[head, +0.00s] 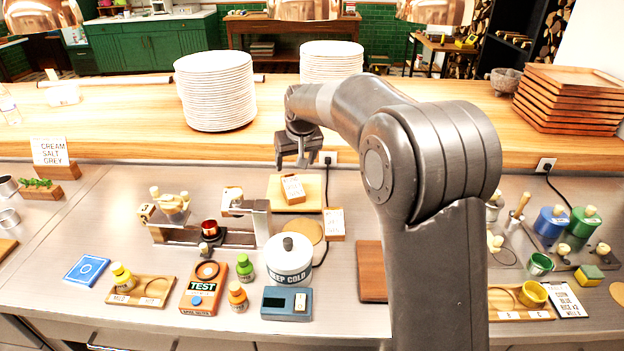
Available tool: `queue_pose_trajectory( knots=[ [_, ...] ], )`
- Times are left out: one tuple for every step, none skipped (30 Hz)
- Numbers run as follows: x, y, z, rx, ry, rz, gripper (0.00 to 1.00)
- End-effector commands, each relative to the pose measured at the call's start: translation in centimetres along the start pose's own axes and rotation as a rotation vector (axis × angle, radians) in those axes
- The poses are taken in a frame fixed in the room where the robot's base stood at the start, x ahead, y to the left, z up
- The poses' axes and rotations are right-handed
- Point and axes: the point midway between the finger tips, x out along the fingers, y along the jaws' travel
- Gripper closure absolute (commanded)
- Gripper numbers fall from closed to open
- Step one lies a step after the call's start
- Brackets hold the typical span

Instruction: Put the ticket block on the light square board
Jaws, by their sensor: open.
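The light square board (312,201) lies on the steel counter, left of my arm, near the raised wooden shelf. A small wooden block with a white printed face (292,188), which looks like the ticket block, sits on the board, slightly tilted in the picture. My gripper (293,166) is open and empty, fingers pointing down, just above and behind this block, apart from it. A similar white printed card on a wooden base (334,223) stands just right of the board.
A white "KEEP COLD" pot (289,259) and a round tan mat (309,231) are in front of the board. A metal stand with a red-copper cup (209,229) is to the left. Plate stacks (216,91) stand on the wooden shelf behind. A dark brown board (371,271) is partly hidden by my arm.

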Motion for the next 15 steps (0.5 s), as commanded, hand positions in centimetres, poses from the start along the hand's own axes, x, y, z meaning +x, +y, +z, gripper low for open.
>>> queue_pose_trajectory(
  knots=[
    [-0.2,0.0,0.0,0.0,0.0,0.0,0.29],
    [-0.2,0.0,0.0,0.0,0.0,0.0,0.29],
    [-0.2,0.0,0.0,0.0,0.0,0.0,0.29],
    [-0.3,0.0,0.0,0.0,0.0,0.0,0.29],
    [-0.3,0.0,0.0,0.001,0.001,0.0,0.29],
    [-0.6,0.1,0.2,0.002,0.002,0.001,0.29],
    [-1.0,0.3,0.3,0.005,0.004,0.003,0.29],
    [-1.4,0.5,0.6,0.008,0.005,0.005,0.29],
    [-2.2,0.8,1.1,0.014,0.007,0.008,0.29],
    [-2.9,1.1,1.5,0.019,0.01,0.012,0.29],
    [-3.8,1.5,2.1,0.026,0.012,0.016,0.29],
    [-5.0,2.1,3.0,0.037,0.015,0.021,0.29],
    [-6.0,2.5,3.8,0.045,0.018,0.026,0.29],
    [-7.0,2.9,4.6,0.053,0.02,0.031,0.29],
    [-8.3,3.4,5.9,0.066,0.024,0.038,0.29]
  ],
)
